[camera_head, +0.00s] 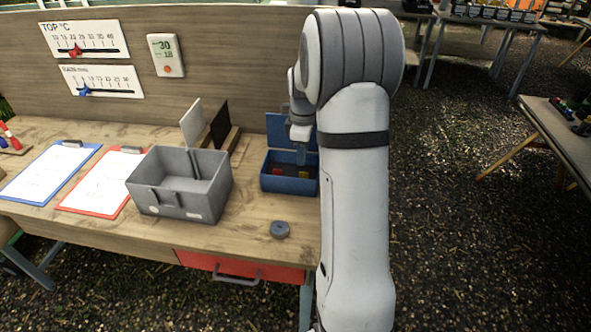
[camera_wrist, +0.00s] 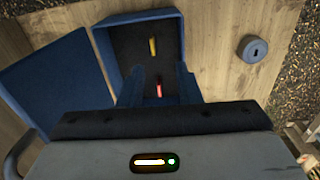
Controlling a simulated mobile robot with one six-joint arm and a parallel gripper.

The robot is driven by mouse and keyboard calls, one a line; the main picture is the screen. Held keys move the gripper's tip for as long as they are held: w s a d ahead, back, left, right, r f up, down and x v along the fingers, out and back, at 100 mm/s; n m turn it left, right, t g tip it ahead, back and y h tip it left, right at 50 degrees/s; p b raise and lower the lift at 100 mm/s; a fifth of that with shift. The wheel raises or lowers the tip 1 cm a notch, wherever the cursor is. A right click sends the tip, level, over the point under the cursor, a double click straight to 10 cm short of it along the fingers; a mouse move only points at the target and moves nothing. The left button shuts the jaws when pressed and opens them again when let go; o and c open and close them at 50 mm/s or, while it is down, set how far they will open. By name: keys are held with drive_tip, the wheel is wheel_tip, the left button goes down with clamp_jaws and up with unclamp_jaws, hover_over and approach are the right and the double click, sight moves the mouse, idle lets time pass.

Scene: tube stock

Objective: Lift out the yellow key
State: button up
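The yellow key (camera_wrist: 153,47) lies in the open blue box (camera_wrist: 108,62), towards the far part of its dark floor in the wrist view. A red key (camera_wrist: 159,88) lies in the same box, nearer to me. My gripper (camera_wrist: 158,84) is open and empty, its two fingers apart on either side of the red key in the picture; the yellow key shows beyond the fingertips. In the head view the box (camera_head: 289,186) stands at the right end of the table, with my gripper (camera_head: 301,152) over it. The lid (camera_wrist: 58,85) is swung open.
A grey round piece with a slot (camera_wrist: 254,48) lies on the table beside the box. It also shows in the head view (camera_head: 280,229). A grey bin (camera_head: 180,201) and two clipboards (camera_head: 47,173) (camera_head: 100,183) are to the left. Black and white panels (camera_head: 221,124) stand behind.

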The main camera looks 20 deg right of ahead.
drive_tip(key=shift+w+d+f, duration=0.3)
drive_tip(key=shift+d+f, duration=0.1)
drive_tip(key=shift+f, duration=0.3)
wheel_tip(320, 180, down, 7)
drive_tip(key=shift+w+d+p, duration=0.1)
drive_tip(key=shift+w+p, duration=0.05)
drive_tip(key=shift+p, duration=0.65)
drive_tip(key=shift+c, duration=0.2)
clamp_jaws()
